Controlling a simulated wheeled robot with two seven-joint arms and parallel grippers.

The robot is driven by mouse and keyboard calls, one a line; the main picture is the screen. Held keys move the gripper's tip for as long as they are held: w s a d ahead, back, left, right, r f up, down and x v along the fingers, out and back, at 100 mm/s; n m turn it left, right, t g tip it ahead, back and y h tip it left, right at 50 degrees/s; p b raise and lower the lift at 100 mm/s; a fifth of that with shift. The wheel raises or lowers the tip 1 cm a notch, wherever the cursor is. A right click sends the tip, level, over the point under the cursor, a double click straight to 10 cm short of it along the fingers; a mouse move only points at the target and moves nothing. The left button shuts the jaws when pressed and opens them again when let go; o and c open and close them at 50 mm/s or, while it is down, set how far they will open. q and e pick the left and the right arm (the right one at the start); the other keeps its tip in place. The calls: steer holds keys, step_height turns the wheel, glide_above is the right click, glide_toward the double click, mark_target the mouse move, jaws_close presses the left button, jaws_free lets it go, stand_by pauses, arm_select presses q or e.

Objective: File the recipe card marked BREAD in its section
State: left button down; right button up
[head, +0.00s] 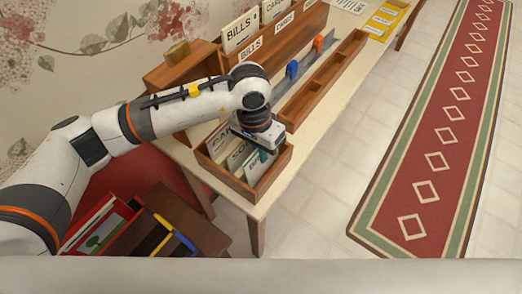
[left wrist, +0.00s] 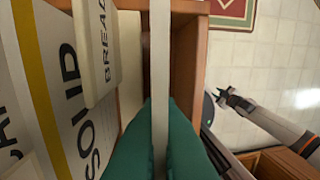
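The wooden recipe box (head: 236,184) stands at the near end of the table, with upright cards and dividers in it. My left gripper (head: 262,154) is over the box's right part, pointing down. In the left wrist view its teal fingertips (left wrist: 161,132) are closed on both sides of a pale card (left wrist: 160,60), seen edge-on within the box walls. Its face and marking are hidden. A cream piece marked BREAD (left wrist: 97,45) stands to its left, in front of a large divider (left wrist: 75,100) whose word begins SO. My right gripper (left wrist: 232,99) shows small beyond the box; its opening is unclear.
Behind the box are a long wooden tray (head: 325,80) and a rack with BILLS and CARDS dividers (head: 240,30). A blue-handled item (head: 291,69) lies beside the tray. A low stand with books (head: 100,228) is at lower left.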

arm_select(q)
steer(key=shift+f, duration=0.1)
steer(key=c, duration=1.6)
jaws_free()
steer(key=shift+o, duration=0.2)
steer(key=shift+w+r, duration=0.15)
steer(key=shift+r, duration=0.3)
step_height(320, 180, up, 11)
steer(key=b, duration=0.2)
steer(key=shift+w+a+b, duration=0.15)
steer(key=shift+a+b, duration=0.15)
steer(key=shift+a, duration=0.15)
